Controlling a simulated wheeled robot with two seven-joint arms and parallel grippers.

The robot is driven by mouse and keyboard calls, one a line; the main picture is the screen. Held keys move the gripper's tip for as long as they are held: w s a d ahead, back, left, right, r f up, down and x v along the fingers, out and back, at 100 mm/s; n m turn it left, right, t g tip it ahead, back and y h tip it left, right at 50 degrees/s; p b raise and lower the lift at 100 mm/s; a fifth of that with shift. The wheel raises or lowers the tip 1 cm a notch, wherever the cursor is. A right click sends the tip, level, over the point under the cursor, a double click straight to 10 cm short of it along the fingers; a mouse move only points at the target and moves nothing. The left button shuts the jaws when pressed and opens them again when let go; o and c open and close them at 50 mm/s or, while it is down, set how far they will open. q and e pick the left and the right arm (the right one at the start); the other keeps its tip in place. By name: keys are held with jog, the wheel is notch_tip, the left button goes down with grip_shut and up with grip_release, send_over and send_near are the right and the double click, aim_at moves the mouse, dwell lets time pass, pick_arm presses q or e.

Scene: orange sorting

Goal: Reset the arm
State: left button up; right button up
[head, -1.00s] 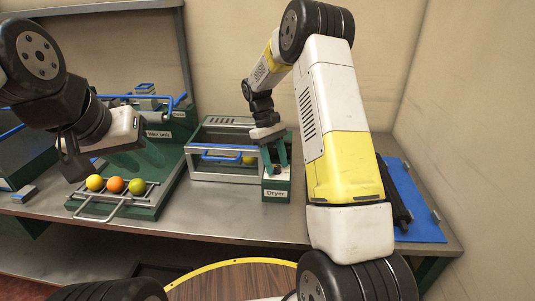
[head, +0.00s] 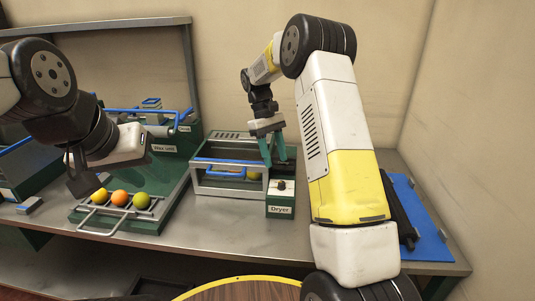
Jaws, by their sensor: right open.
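My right gripper (head: 273,150) is open and empty, with its green fingers pointing down above the dryer (head: 282,210) near its dark knob (head: 281,185). My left gripper (head: 85,178) hangs over the left end of the fruit rack; its dark fingers are partly seen, and I cannot tell whether they are open or shut. A yellow fruit (head: 99,195), an orange fruit (head: 120,198) and a greenish fruit (head: 141,201) lie in a row on the metal rack (head: 107,214) of the wax unit (head: 165,148).
The dryer's blue-handled front (head: 212,175) has a yellow-green fruit (head: 253,174) behind it. A blue board (head: 422,222) lies at the right of the grey table (head: 235,235). Bare tabletop lies in front of the dryer. A round wooden surface (head: 250,293) is at the bottom.

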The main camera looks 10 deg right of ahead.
jog(key=s+r+m+t+y, duration=0.2)
jog(key=s+r+t, duration=0.2)
jog(key=s+r, duration=0.9)
jog(key=s+r+m+t+y, duration=0.2)
jog(key=s+t, duration=0.4)
jog(key=s, duration=0.8)
jog(key=shift+s+a+m, duration=0.2)
jog(key=shift+s+m, duration=0.1)
jog(key=shift+m, duration=0.4)
